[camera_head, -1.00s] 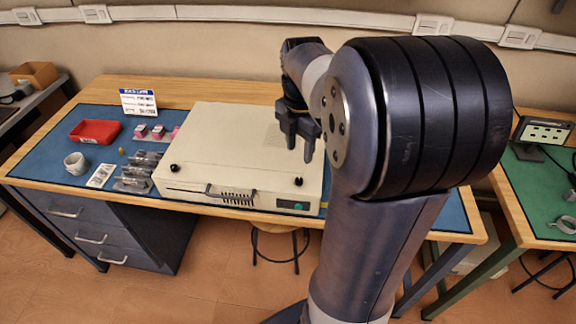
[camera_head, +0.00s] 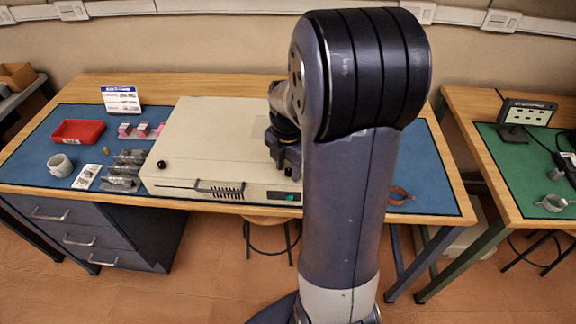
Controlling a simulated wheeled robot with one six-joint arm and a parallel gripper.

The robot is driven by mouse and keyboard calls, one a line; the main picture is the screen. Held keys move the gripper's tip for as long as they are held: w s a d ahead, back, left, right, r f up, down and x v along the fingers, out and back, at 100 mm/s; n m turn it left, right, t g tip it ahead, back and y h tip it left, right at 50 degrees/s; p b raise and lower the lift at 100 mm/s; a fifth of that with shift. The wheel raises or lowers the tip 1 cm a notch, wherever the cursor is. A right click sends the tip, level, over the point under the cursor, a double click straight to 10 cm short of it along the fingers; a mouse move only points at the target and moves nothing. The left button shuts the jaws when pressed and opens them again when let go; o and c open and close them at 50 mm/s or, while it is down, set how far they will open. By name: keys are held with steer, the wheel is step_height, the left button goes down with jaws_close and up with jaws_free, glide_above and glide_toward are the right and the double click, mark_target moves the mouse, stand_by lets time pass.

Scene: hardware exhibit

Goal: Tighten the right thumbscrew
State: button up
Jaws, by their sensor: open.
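The cream-coloured instrument case (camera_head: 215,140) lies on the blue mat of the bench. Its left thumbscrew (camera_head: 161,164), a small black knob, stands on the front left of the top. My gripper (camera_head: 287,168) is open, pointing down over the front right corner of the case, where the right thumbscrew is. That thumbscrew cannot be told apart from the dark fingers, so I cannot tell whether they touch it or stand around it. My arm hides the case's right side.
An orange ring (camera_head: 401,195) lies right of my arm.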

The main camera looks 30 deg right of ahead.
jaws_close()
stand_by(0.4)
